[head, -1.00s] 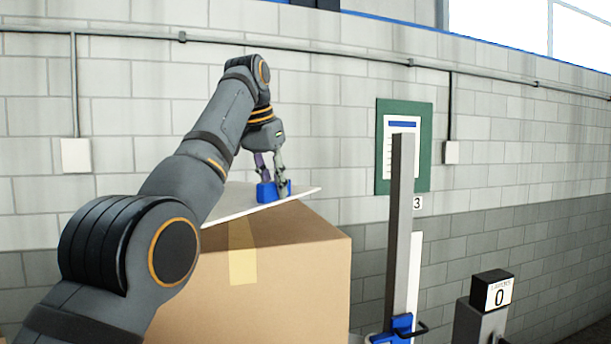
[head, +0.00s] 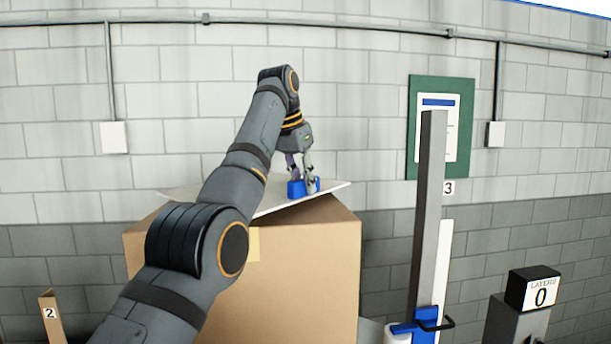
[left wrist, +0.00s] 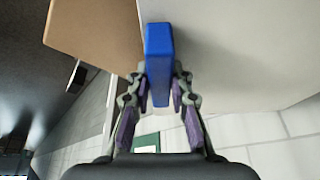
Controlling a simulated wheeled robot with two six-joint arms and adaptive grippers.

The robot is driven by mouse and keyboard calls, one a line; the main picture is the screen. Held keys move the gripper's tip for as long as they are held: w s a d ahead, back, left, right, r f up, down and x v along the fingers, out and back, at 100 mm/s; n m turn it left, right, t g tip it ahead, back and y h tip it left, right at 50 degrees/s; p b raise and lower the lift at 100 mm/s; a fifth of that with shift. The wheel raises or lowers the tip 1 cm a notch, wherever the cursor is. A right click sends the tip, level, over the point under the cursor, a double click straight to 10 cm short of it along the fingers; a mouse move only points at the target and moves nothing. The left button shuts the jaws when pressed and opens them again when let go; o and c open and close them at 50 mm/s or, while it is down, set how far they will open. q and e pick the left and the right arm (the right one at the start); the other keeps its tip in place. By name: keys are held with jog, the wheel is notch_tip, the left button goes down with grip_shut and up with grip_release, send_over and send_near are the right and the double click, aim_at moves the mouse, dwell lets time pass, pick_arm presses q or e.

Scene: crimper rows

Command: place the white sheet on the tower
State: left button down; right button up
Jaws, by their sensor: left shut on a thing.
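The white sheet (head: 328,190) lies tilted at the top of a large cardboard box stack, the tower (head: 303,275), in the head view. It overhangs the box edges and is turned against them. A blue grip block (head: 296,188) sits on the sheet. My left gripper (head: 303,186) is shut on the blue block from above. In the left wrist view the blue block (left wrist: 159,62) is between the fingers, with the white sheet (left wrist: 235,50) behind it and a brown box corner (left wrist: 95,30) beyond. Whether the sheet rests fully on the box cannot be told. My right gripper is not in view.
A grey post (head: 428,210) with a blue clamp (head: 428,320) stands right of the tower. A black counter box (head: 533,288) reading "LAYERS 0" is at the far right. A green-framed notice (head: 462,125) hangs on the block wall. A small "2" marker (head: 50,314) is at lower left.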

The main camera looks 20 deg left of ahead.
pick_arm(q)
jog(key=shift+s+a+f, duration=0.1)
jog(key=shift+f, duration=0.4)
jog(key=shift+s+a+f, duration=0.1)
jog(key=shift+a+f, duration=0.05)
jog(key=shift+a, duration=0.9)
jog(key=shift+d, duration=0.45)
jog(key=shift+d+b, duration=0.15)
jog(key=shift+b, duration=0.2)
jog(key=shift+f, duration=0.2)
jog(key=shift+a+f+b, duration=0.2)
jog(key=shift+a+b, duration=0.15)
jog(key=c, duration=1.1)
grip_release()
jog(key=shift+d, duration=0.2)
jog(key=shift+r, duration=0.1)
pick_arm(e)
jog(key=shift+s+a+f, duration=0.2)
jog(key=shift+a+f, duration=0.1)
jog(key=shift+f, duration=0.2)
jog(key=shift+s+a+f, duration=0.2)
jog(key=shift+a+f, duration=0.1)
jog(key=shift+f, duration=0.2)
